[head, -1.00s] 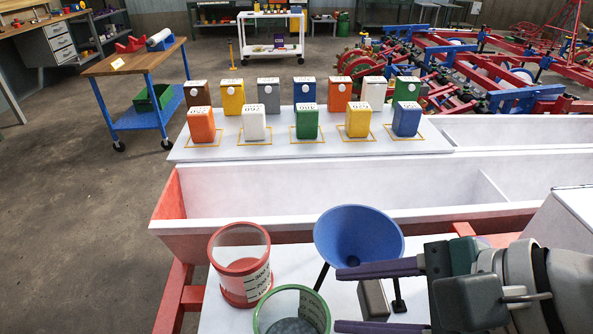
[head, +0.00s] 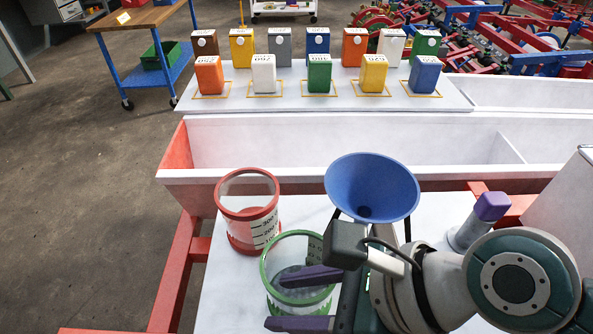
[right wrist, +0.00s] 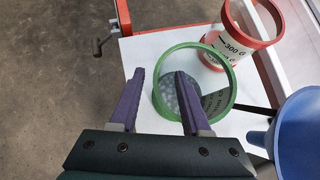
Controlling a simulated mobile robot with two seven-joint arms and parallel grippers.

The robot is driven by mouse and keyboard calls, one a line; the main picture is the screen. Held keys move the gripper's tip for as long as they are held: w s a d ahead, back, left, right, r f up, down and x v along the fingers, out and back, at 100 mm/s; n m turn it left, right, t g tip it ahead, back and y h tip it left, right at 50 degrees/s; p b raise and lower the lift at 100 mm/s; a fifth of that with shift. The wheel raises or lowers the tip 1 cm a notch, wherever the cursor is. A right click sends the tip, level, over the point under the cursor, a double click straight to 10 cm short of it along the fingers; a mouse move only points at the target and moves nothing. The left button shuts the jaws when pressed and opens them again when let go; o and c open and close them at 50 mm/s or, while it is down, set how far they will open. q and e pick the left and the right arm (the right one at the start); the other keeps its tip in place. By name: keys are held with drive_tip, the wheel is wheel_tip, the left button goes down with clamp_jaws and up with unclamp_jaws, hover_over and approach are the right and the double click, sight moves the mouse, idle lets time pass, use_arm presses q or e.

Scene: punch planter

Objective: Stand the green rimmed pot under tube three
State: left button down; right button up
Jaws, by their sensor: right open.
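The green rimmed pot (head: 299,275) is a clear cup with a green rim and green base, standing on the white surface left of the blue funnel. It also shows in the right wrist view (right wrist: 225,112). My right gripper (head: 277,300) is open at the pot. In the right wrist view its purple fingers (right wrist: 160,75) point away from me; one overlaps the pot's opening and the other lies outside the rim to the left. I cannot tell how deep the inner finger is. The arm hides part of the pot. I cannot make out tube three.
A red rimmed pot (head: 247,210) stands just behind the green one. The blue funnel (head: 372,187) on dark legs is close on the right. A long white trough (head: 330,142) with red ends runs behind. Several coloured boxes stand on the far white board (head: 345,98).

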clamp_jaws()
idle(0.3)
idle(1.1)
